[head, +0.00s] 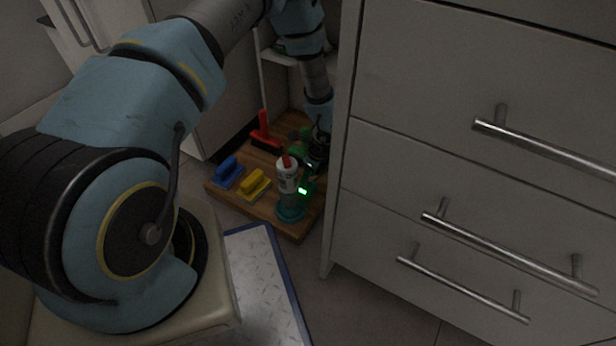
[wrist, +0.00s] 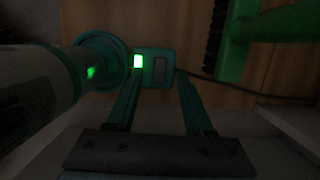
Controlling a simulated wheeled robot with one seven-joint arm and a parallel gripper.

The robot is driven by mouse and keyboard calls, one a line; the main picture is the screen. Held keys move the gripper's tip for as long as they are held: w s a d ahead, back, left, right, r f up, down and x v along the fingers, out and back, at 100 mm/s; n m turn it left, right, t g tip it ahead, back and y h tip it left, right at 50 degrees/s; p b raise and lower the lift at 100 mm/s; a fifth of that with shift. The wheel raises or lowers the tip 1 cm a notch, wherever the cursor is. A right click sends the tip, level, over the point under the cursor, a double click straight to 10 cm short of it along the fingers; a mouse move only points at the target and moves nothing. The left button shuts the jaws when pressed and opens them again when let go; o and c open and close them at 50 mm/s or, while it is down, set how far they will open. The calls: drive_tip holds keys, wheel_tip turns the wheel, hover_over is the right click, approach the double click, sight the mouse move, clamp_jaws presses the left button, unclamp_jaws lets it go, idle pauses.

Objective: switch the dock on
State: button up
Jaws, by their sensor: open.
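The dock shows in the head view as a teal round base (head: 290,211) on a wooden board, with a bright green light beside it. Contact cannot be told.
A blue brush (head: 227,172), a yellow brush (head: 254,184) and a red-handled tool (head: 264,136) lie on the wooden board (head: 265,205). A green object (wrist: 232,50) and a dark cable (wrist: 250,92) are right of the box. White drawers (head: 430,190) stand close on the right.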

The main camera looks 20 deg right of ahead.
drive_tip(key=p+v, duration=0.3)
drive_tip(key=v, duration=0.6)
drive_tip(key=shift+r, duration=0.4)
drive_tip(key=w+a+r+n, duration=0.3)
drive_tip(key=a+r+n, duration=0.3)
drive_tip(key=a+r, duration=0.25)
drive_tip(key=w+a+r+n, duration=0.2)
drive_tip(key=a+r+n, duration=0.4)
drive_tip(key=r, duration=0.4)
drive_tip(key=s+a+r+n+h+p, duration=0.1)
drive_tip(key=s+a+r+n, duration=0.3)
drive_tip(key=a+r+n, duration=0.35)
drive_tip(key=s+a+r+n+h, duration=0.1)
drive_tip(key=s+a+r+n, duration=0.3)
drive_tip(key=a+r+n, duration=0.35)
wheel_tip(320, 180, up, 38)
drive_tip(key=p, duration=3.8)
drive_tip(key=shift+a+g+p, duration=0.3)
drive_tip(key=shift+r, duration=0.1)
